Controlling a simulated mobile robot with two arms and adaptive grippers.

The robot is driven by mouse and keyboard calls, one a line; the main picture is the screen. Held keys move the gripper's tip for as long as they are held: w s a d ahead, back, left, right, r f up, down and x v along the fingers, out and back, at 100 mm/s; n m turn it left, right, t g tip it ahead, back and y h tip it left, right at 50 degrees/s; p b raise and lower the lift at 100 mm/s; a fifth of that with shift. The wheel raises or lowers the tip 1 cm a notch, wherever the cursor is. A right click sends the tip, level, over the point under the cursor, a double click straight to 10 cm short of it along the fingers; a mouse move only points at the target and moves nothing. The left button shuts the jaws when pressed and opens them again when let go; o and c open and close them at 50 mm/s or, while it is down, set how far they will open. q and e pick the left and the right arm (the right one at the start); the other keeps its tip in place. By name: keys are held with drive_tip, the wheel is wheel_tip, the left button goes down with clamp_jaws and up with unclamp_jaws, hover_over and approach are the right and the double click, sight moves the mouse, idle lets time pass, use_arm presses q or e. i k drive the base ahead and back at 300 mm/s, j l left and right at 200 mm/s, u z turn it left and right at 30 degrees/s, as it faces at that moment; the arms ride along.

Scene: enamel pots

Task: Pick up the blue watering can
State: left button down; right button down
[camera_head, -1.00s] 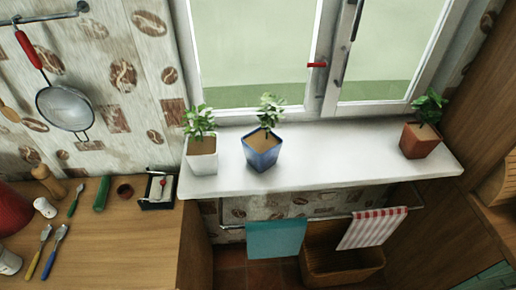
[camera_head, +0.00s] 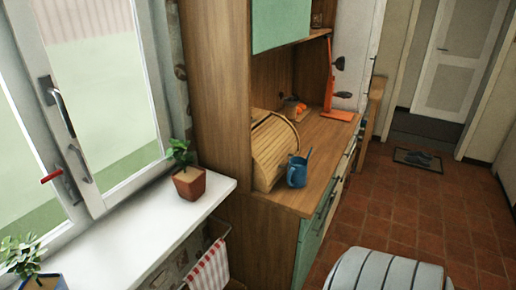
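The blue watering can (camera_head: 297,172) stands upright on the front end of the wooden cabinet's counter (camera_head: 325,147). Its thin spout points up and to the right. It is right beside the rounded wooden bread box (camera_head: 273,150); I cannot tell whether they touch. Neither of my grippers is in view.
A white windowsill (camera_head: 150,225) with a terracotta plant pot (camera_head: 189,184) lies left of the cabinet. A striped towel (camera_head: 210,268) hangs below it. A striped rounded object (camera_head: 385,270) stands at the bottom. The tiled floor (camera_head: 425,205) right of the cabinet is open.

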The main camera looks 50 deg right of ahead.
sight(298, 172)
drive_tip(key=z, duration=2.05)
drive_tip(key=u, duration=0.4)
